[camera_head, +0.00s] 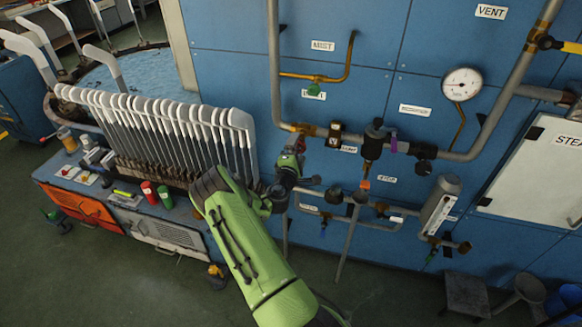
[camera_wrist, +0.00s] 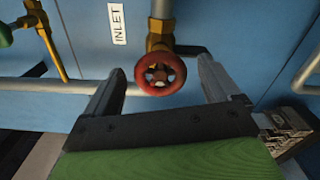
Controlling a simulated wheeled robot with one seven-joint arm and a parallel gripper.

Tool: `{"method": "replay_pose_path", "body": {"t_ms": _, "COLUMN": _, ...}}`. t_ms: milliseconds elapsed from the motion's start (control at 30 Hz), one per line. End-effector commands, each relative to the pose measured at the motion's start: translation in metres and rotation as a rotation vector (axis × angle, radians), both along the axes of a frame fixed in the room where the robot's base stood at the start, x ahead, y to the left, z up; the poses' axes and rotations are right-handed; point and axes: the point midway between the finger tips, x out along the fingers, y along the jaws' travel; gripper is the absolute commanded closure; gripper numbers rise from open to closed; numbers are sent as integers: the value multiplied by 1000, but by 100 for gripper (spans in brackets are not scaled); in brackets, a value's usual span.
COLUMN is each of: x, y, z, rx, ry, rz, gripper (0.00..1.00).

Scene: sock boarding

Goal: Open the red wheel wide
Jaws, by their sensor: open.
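The red wheel (camera_wrist: 160,74) shows in the wrist view, on a brass valve (camera_wrist: 160,37) beside a label reading INLET (camera_wrist: 118,24). My gripper (camera_wrist: 158,82) is open, with one dark finger on each side of the wheel. The right fingertip is close to the wheel; I cannot tell whether it touches. The left finger stands apart from it. In the head view my green arm reaches to the pipes, and my gripper (camera_head: 290,165) is at the valve. The wheel is mostly hidden there.
Grey pipes run along the blue wall panels (camera_head: 350,25). A green-handled valve (camera_head: 314,89) is above, and a gauge (camera_head: 462,83) is to the right. A rack of grey sock boards (camera_head: 160,122) stands close on the left, above a bench with small bottles.

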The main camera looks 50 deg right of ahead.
Motion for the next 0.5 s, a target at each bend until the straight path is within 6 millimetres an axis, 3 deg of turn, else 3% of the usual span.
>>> {"method": "replay_pose_path", "body": {"t_ms": 300, "x": -32, "y": 78, "z": -5, "rx": 1, "ry": 11, "rz": 5, "gripper": 10}}
{"method": "replay_pose_path", "body": {"t_ms": 500, "x": -45, "y": 105, "z": -2, "rx": 0, "ry": 6, "rz": 1, "gripper": 10}}
